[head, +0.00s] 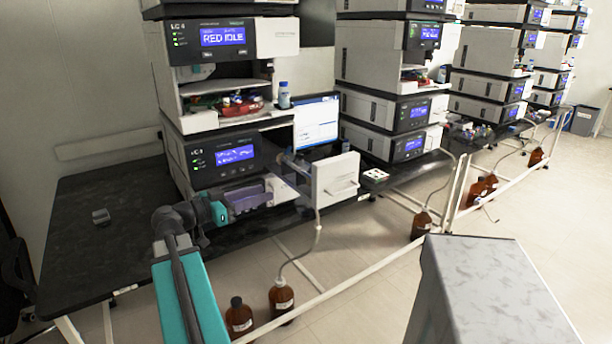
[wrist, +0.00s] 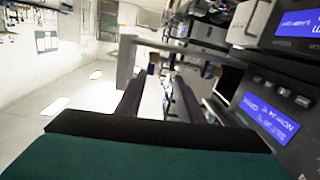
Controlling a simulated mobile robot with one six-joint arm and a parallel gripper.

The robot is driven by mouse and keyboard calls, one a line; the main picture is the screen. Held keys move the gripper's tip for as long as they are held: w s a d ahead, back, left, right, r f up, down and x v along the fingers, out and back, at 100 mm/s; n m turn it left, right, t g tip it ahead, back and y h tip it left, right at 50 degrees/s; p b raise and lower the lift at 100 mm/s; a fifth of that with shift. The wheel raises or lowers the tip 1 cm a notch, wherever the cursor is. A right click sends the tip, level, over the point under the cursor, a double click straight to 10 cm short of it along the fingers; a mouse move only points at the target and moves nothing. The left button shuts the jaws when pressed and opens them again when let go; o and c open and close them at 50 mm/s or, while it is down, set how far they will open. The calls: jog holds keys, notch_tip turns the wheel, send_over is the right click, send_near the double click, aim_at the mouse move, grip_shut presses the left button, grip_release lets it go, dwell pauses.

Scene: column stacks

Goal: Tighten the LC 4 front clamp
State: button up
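The LC 4 stack (head: 215,120) stands on the dark bench at the left in the head view. Its lower module has an open front bay with a purple-grey part (head: 247,199) in it and a white door panel (head: 335,180) swung out to the right. My teal arm reaches in from the bottom, with its wrist in front of this bay. In the wrist view my gripper (wrist: 163,78) has two dark fingers spread with a gap between them. Small brown and dark blue parts (wrist: 152,66) show beyond the fingertips; whether they touch is unclear. I cannot pick out the front clamp with certainty.
A laptop (head: 316,121) stands behind the door panel. A small white tray (head: 375,175) lies right of it. Brown bottles (head: 281,298) stand on the floor beneath. More instrument stacks (head: 385,90) line the bench to the right. The bench's left part (head: 85,215) is mostly clear.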

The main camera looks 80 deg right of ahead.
jog(key=s+r, duration=0.1)
jog(key=s+r+m, duration=0.1)
jog(key=shift+d+r+g, duration=0.1)
jog(key=shift+r+g, duration=0.3)
jog(key=shift+s, duration=0.15)
jog(key=shift+p+x, duration=1.4)
jog(key=shift+x, duration=5.45)
jog(key=shift+f, duration=0.1)
grip_shut()
